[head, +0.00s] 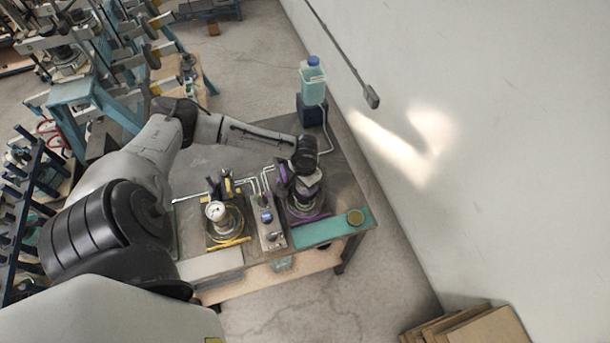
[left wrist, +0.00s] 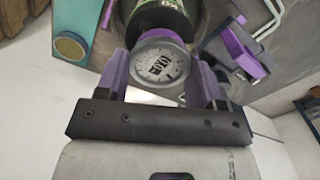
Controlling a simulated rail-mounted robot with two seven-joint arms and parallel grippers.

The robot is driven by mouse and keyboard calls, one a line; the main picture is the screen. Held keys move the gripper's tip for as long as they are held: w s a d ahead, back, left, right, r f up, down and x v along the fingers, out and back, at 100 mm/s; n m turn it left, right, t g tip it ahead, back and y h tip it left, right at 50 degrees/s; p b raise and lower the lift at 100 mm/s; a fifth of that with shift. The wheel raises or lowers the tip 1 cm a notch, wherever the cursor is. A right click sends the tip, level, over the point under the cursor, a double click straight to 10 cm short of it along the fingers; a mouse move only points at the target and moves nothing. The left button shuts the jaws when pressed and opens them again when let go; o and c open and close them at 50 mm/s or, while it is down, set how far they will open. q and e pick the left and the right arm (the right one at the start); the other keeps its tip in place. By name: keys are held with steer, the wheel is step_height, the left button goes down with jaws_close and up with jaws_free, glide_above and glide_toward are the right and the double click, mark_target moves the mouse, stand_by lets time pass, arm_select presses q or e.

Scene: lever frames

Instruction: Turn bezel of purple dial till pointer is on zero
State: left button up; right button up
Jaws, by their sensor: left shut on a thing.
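The purple dial (left wrist: 160,66) shows in the left wrist view as a round pale face with a grey bezel, between the two purple fingers of my left gripper (left wrist: 160,82). The fingers are shut on the bezel from both sides. The marks on the face are too small to read, so I cannot tell where the pointer stands. In the head view my left gripper (head: 305,185) is over the purple-marked fixture at the right of the table, and the wrist hides the dial. My right gripper does not show.
A second fixture with a white dial (head: 216,211) and yellow parts stands to the left. A control box (head: 267,222) is between the fixtures. A teal mat (head: 325,229) with a round tin (head: 355,217) lies at the front right. A bottle (head: 312,80) stands at the back.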

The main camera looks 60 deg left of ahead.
arm_select(q)
steer(key=shift+r+m, duration=0.1)
steer(key=shift+m, duration=0.4)
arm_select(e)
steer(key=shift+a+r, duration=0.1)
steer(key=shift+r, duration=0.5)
arm_select(q)
steer(key=o, duration=0.9)
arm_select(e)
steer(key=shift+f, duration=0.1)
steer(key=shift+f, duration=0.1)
